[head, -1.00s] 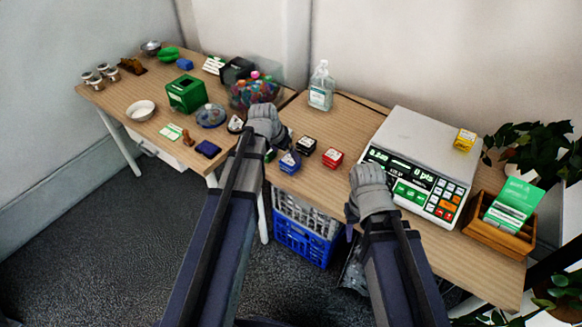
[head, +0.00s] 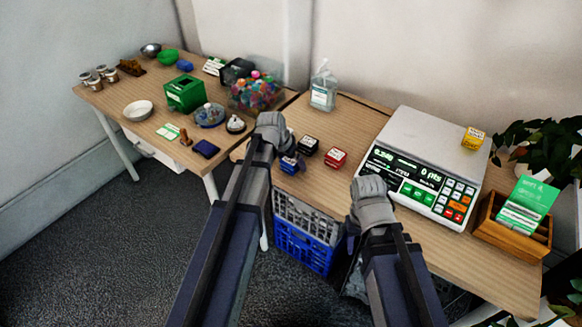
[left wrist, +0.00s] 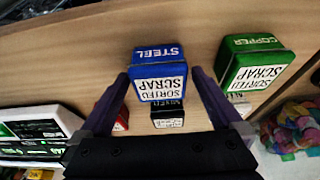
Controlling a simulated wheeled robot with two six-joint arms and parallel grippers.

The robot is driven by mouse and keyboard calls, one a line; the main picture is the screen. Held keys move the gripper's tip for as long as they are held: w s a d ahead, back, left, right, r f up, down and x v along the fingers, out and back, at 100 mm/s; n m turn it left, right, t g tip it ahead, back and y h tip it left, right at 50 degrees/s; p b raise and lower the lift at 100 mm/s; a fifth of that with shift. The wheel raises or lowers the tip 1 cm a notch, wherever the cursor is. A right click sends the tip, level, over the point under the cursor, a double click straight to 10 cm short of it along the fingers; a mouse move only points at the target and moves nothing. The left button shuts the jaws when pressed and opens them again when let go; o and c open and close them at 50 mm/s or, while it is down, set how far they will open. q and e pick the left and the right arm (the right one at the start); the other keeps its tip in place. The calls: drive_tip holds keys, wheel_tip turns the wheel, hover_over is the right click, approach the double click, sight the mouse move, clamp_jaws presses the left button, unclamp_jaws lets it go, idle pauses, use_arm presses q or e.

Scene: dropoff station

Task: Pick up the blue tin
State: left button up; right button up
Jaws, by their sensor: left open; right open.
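The blue tin (head: 289,166) stands on the right-hand table, partly behind my left gripper in the head view. In the left wrist view the blue tin (left wrist: 158,62) shows a white label and the word STEEL. My left gripper (head: 277,146) is open. In the left wrist view its fingers (left wrist: 162,92) are spread to either side of the tin's near part, and nothing is gripped. I cannot tell if they touch it. My right gripper (head: 370,200) is over the table's front edge by the scale, open, its fingertips mostly hidden.
A green COPPER tin (left wrist: 257,62) is close beside the blue one. A black tin (head: 308,146) and a red tin (head: 335,158) stand nearby. A bottle (head: 323,90) stands behind.

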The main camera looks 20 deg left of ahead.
use_arm(q)
drive_tip(key=shift+c, duration=0.4)
drive_tip(key=c, duration=1.4)
drive_tip(key=shift+r, duration=0.1)
wheel_tip(320, 180, up, 10)
drive_tip(key=p, duration=1)
